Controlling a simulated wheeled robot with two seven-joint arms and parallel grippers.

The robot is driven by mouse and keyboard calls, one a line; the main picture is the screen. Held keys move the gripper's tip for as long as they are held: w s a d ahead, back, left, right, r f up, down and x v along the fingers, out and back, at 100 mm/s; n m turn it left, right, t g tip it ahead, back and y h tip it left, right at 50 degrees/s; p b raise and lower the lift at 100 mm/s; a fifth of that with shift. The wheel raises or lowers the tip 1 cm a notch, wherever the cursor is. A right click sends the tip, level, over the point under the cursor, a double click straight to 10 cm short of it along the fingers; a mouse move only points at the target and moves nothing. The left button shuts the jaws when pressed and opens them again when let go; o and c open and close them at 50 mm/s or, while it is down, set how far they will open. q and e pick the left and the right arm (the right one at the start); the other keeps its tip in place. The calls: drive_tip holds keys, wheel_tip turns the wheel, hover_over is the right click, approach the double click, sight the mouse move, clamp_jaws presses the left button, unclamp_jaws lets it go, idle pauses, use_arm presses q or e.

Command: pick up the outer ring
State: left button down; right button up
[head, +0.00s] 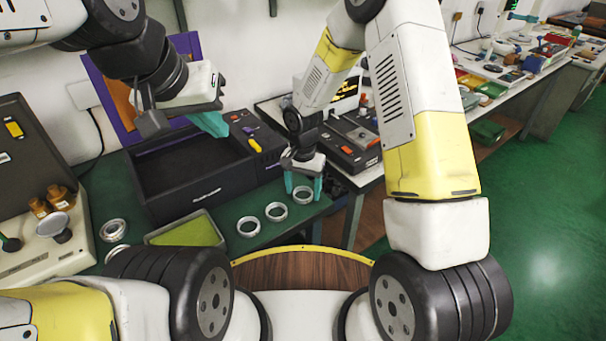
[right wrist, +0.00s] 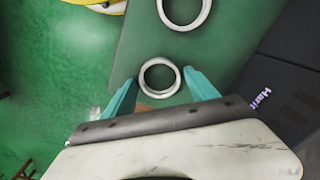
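Three silvery metal rings lie in a slanting row on the green table top in the head view: a near one (head: 240,229), a middle one (head: 268,213) and a far right one (head: 303,203). My right gripper (head: 303,186) points down over the far right ring, its teal fingers apart. In the right wrist view that ring (right wrist: 160,94) lies between the tips of my open right gripper (right wrist: 166,82), with no clear contact. Another ring (right wrist: 184,27) lies beyond it. My left gripper (head: 212,124) hangs above the black case; its finger gap is not clear.
A black open case (head: 197,198) stands behind the rings. A tray with a yellow-green bottom (head: 190,232) is left of them. More metal rings (head: 113,238) lie at the far left beside a pale machine (head: 45,255). The table's right edge is close to the far right ring.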

drive_tip(key=c, duration=1.1)
drive_tip(key=shift+r, duration=0.2)
